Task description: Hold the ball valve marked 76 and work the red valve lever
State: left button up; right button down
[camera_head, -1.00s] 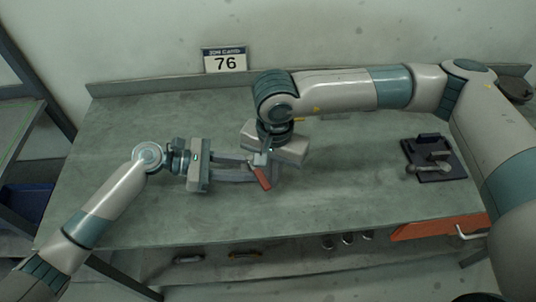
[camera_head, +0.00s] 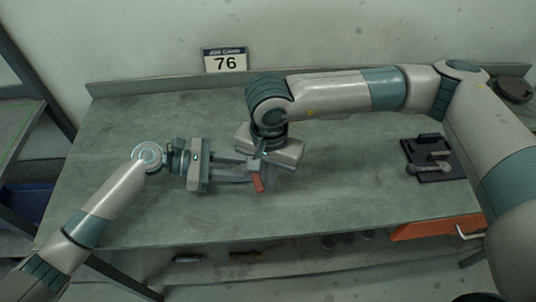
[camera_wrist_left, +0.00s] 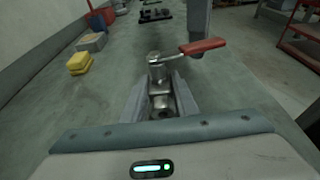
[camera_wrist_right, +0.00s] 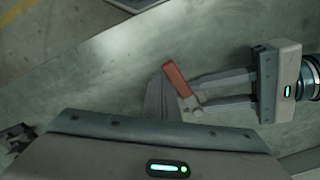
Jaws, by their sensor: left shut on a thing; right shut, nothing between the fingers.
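The ball valve (camera_wrist_left: 160,88) is a small metal body between the fingers of my left gripper (camera_wrist_left: 162,100), which is shut on it. In the head view my left gripper (camera_head: 244,172) reaches in from the left, low over the bench. The red valve lever (camera_wrist_left: 203,46) points off to the right of the valve in the left wrist view. It also shows in the head view (camera_head: 258,184) and the right wrist view (camera_wrist_right: 176,78). My right gripper (camera_wrist_right: 160,100) is shut and empty, its fingers close beside the lever; contact is unclear. The valve is mostly hidden in the head view.
A dark plate with fittings (camera_head: 434,158) lies on the right. The bench front is clear.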

jog(key=shift+s+a, duration=0.1)
jog(key=shift+a, duration=0.15)
jog(key=shift+s+a, duration=0.15)
jog(key=shift+a, duration=0.2)
jog(key=shift+w+d, duration=0.2)
jog(key=shift+d, duration=0.25)
dwell(0.4)
jog(key=shift+r, duration=0.1)
notch_tip(320, 180, up, 7)
dwell(1.0)
pick_arm(q)
jog(key=o, duration=1.1)
